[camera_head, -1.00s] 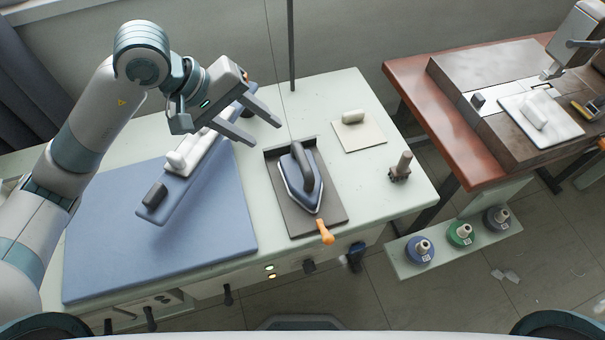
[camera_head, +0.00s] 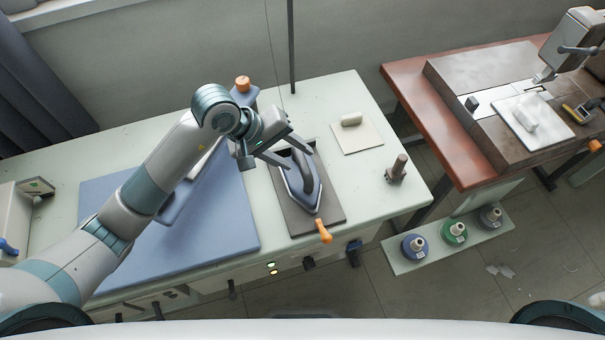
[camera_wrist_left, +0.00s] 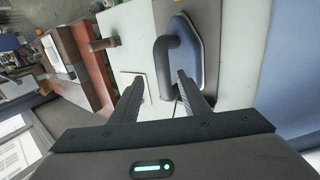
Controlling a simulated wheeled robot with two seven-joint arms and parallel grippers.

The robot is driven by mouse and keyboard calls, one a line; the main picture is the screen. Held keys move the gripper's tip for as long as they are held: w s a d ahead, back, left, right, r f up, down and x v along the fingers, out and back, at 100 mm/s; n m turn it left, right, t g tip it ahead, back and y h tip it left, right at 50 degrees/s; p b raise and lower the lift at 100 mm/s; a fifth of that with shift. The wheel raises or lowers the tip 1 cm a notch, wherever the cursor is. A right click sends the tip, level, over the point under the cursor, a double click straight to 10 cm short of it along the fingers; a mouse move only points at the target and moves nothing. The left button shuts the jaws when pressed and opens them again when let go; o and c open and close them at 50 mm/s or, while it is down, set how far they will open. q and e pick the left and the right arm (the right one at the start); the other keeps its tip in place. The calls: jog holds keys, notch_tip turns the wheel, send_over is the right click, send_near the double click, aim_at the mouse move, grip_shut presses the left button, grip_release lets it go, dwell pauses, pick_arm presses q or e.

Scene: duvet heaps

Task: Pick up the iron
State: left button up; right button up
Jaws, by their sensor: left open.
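The iron (camera_head: 310,190) has a dark handle and a blue-grey body. It rests on a dark tray (camera_head: 328,215) set in the pale table (camera_head: 368,190). My left gripper (camera_head: 302,160) is open over the back end of the iron, its fingers reaching toward the handle. In the left wrist view the iron (camera_wrist_left: 208,28) and its handle (camera_wrist_left: 163,62) lie just beyond the open fingertips (camera_wrist_left: 158,82). The handle does not appear gripped. My right gripper is not in view.
A blue ironing pad (camera_head: 215,230) covers the table's left part. A pale square with a white block (camera_head: 358,138) and a brown peg (camera_head: 396,168) stand right of the iron. An orange knob (camera_head: 323,231) is at the tray's front. A red-brown sewing table (camera_head: 405,85) stands at right.

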aim_at(300, 162)
pick_arm(q)
jog(key=shift+d+f, duration=0.1)
dwell(0.3)
jog(key=shift+d+f+p, duration=0.25)
jog(key=shift+f+p, duration=0.25)
jog(key=shift+p, duration=0.2)
jog(key=p+x, duration=0.1)
jog(key=x, duration=0.1)
jog(key=shift+d+f+p, duration=0.1)
jog(key=shift+f+p, duration=0.25)
jog(key=shift+f, duration=0.05)
jog(key=shift+d+f, duration=0.25)
jog(key=shift+f, duration=0.3)
grip_shut()
dwell(0.3)
jog(key=shift+w+r, duration=0.1)
jog(key=shift+r, duration=0.05)
